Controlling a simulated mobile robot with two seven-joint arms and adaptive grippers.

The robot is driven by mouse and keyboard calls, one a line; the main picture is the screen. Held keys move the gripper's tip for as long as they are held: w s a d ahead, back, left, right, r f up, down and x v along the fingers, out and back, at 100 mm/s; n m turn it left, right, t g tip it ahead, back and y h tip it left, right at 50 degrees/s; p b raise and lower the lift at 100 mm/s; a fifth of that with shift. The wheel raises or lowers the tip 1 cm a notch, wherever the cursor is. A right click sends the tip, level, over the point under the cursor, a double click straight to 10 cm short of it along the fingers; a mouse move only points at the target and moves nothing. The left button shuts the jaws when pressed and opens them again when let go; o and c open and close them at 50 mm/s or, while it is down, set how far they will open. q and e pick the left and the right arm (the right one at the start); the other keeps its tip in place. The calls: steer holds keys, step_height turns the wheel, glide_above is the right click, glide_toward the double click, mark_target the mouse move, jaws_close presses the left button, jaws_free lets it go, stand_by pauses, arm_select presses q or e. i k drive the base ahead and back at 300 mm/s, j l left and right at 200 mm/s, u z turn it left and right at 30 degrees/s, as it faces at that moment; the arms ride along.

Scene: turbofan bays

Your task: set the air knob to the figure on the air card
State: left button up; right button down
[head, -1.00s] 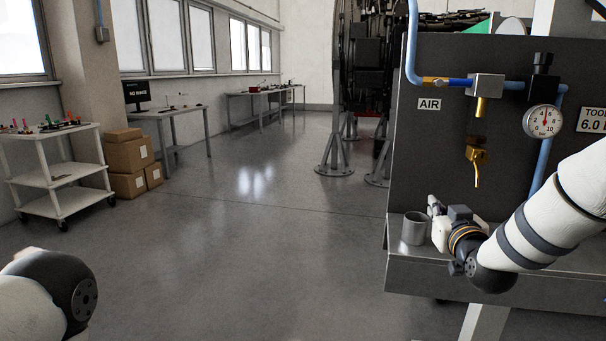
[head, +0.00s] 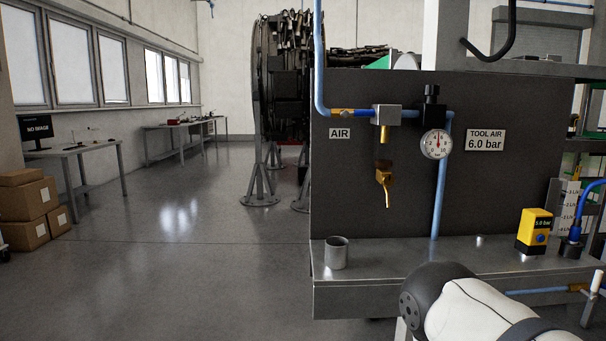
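The air card (head: 485,139) on the dark panel reads "TOOL AIR 6.0 bar". Left of it is a round white pressure gauge (head: 436,144) with a red needle pointing about straight up; its exact reading is too small to tell. The black air knob (head: 431,94) sits on top of the regulator, above the gauge. Part of my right arm shows at the bottom right, in front of the bench, well below the knob; its gripper is not visible. My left arm and gripper are out of view.
A grey cup (head: 336,253) stands on the bench ledge (head: 400,262). A yellow device (head: 534,231) showing "5.0 bar" stands farther right, near a blue hose (head: 581,215). A brass drain valve (head: 385,184) hangs under the filter.

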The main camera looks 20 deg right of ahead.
mark_target(429, 90)
steer(key=z, duration=1.2)
